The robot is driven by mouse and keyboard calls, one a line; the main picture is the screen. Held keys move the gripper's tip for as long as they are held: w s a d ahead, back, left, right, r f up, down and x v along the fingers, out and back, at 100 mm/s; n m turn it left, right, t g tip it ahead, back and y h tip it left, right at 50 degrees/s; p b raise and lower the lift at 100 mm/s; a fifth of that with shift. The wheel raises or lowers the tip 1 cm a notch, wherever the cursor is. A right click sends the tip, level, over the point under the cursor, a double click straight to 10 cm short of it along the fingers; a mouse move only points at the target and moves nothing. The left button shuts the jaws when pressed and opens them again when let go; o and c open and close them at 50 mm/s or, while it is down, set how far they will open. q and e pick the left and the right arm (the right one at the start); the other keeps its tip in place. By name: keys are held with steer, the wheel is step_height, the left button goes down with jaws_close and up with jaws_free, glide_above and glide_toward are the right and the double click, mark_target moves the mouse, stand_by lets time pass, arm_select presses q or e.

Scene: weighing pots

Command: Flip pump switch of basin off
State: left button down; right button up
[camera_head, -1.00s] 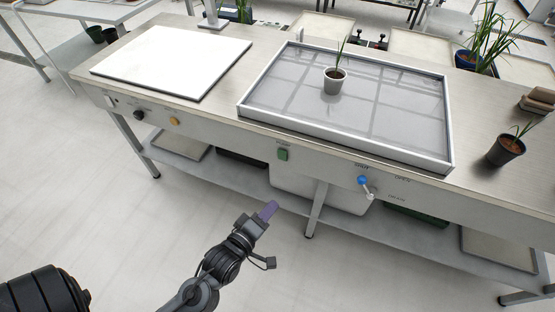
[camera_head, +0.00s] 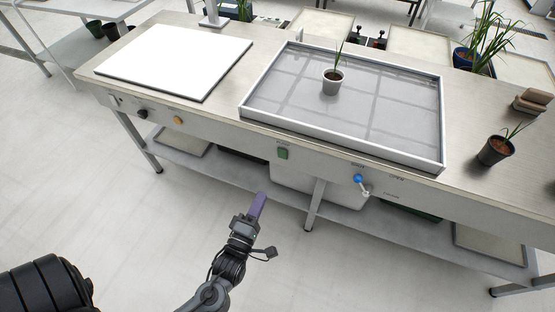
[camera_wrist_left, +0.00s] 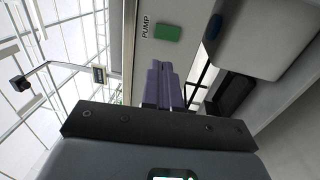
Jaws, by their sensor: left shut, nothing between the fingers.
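The green pump switch (camera_head: 283,153) is on the front panel of the bench, below the basin (camera_head: 340,142). In the left wrist view the switch (camera_wrist_left: 168,33) shows next to the label PUMP, beyond my fingertips. Whether it stands on or off I cannot tell. My left gripper (camera_head: 259,204) is shut and empty, with its purple fingers pointing up toward the panel. It is below and a little left of the switch, apart from it. It also shows in the left wrist view (camera_wrist_left: 160,82). My right gripper is not in view.
A blue-handled valve (camera_head: 358,179) sticks out of the panel to the right of the switch. An orange button (camera_head: 178,120) and a black knob (camera_head: 142,114) are at the left. A potted plant (camera_head: 332,82) stands in the basin. The floor before the bench is clear.

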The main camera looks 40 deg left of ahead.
arm_select(q)
steer(key=b, duration=0.6)
glide_toward(282, 153)
steer(key=x, duration=0.6)
steer(key=shift+w+a+r, duration=0.15)
steer(key=shift+w+a, duration=0.05)
steer(key=shift+w, duration=0.2)
steer(key=shift+w+r+p, duration=0.15)
steer(key=shift+r+p, duration=0.3)
steer(key=shift+p, duration=0.7)
steer(key=shift+f, duration=0.4)
